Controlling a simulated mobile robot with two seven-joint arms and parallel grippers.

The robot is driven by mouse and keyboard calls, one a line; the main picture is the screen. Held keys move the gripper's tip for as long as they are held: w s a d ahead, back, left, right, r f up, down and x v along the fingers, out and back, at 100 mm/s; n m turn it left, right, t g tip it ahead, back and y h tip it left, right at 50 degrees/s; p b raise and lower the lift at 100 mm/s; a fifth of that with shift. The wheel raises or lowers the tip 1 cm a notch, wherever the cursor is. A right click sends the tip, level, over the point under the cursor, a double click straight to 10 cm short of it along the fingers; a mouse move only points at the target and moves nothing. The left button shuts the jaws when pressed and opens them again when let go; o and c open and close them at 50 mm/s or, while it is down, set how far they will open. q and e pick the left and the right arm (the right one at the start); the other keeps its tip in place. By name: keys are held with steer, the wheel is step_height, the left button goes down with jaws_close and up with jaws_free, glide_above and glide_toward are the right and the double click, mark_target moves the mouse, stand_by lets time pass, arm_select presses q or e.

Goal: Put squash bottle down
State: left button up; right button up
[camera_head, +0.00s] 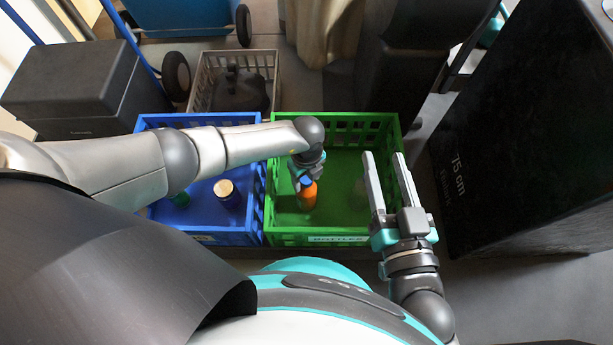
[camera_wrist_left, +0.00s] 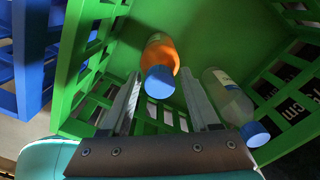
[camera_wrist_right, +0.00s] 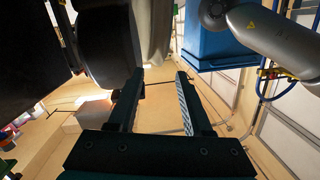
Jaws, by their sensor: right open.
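The orange squash bottle (camera_head: 307,196) with a blue cap is inside the green crate (camera_head: 335,239), left of its middle. My left gripper (camera_head: 304,180) is down in the crate at the bottle's cap end. In the left wrist view the bottle (camera_wrist_left: 161,53) shows between the spread fingers (camera_wrist_left: 160,85), with a gap on both sides of its cap. Whether its base rests on the crate floor is hard to tell. My right gripper (camera_head: 388,175) is open and empty over the crate's right side; its open fingers also show in the right wrist view (camera_wrist_right: 157,90).
A clear bottle (camera_wrist_left: 228,97) with a blue cap is also in the green crate. A grey crate (camera_head: 272,62) stands behind. A large black box (camera_head: 530,140) stands at right.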

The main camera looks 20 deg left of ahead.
arm_select(q)
steer(key=shift+o, duration=0.4)
arm_select(e)
steer(key=shift+f, duration=0.1)
arm_select(q)
steer(key=shift+r, duration=0.2)
steer(key=shift+r+p, duration=0.45)
steer(key=shift+r, duration=0.05)
steer(key=shift+r+p, duration=0.65)
steer(key=shift+r, duration=0.15)
steer(key=shift+r+p, duration=0.6)
steer(key=shift+r, duration=0.2)
steer(key=shift+r+p, duration=0.6)
steer(key=shift+r, duration=0.2)
step_height(320, 180, up, 2)
steer(key=shift+r+p, duration=0.2)
steer(key=shift+p, duration=0.65)
steer(key=shift+d+r+p, duration=0.1)
steer(key=shift+r+p, duration=1.1)
steer(key=shift+r, duration=0.65)
arm_select(e)
steer(key=s+d+f+g+h, duration=0.5)
steer(key=d+f+g, duration=0.2)
steer(key=d+g, duration=0.4)
steer(key=shift+f+g+h, duration=0.15)
steer(key=shift+g+h, duration=0.15)
